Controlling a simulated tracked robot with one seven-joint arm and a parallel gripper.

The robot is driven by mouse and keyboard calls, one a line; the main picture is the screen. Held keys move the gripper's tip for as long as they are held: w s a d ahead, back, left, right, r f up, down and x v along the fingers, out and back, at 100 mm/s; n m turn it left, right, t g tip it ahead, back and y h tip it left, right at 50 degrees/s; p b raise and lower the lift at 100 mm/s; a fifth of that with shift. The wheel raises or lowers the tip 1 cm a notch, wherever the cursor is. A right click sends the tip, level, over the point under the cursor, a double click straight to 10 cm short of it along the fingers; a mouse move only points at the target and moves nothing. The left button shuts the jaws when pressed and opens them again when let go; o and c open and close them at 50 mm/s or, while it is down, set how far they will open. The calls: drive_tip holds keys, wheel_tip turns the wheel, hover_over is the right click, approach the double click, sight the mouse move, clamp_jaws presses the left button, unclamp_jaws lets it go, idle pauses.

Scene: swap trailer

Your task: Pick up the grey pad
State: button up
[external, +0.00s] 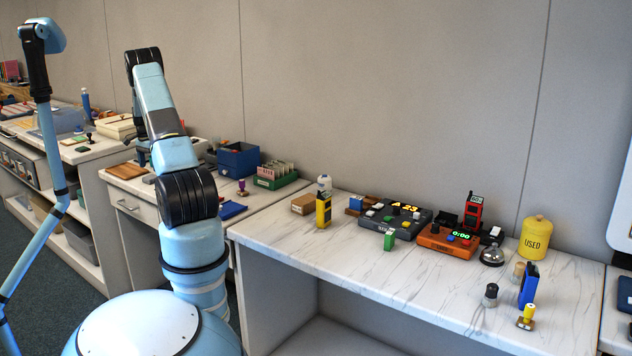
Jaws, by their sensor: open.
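My arm rises from its base, bends over at the top, and its far end comes down behind the forearm. My gripper (142,157) is low over the left desk (117,187), small and partly hidden by my own arm. It is open, and I see nothing held in it. I cannot make out the grey pad for certain. A small greyish patch (149,179) shows on the desk just below my gripper, but it is too small and covered to tell what it is.
A brown wooden tray (125,171) lies left of my gripper. A blue box (238,161), a green card tray (275,178) and a blue pad (232,210) are right of my arm. The marble-topped desk (290,245) holds a dark console (396,216), an orange console (447,240) and a yellow canister (535,238).

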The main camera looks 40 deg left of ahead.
sight(151, 176)
wheel_tip(151, 176, down, 5)
drive_tip(key=shift+s+d, duration=0.1)
drive_tip(key=shift+d, duration=0.05)
drive_tip(key=shift+c, duration=0.2)
drive_tip(key=c, duration=1.1)
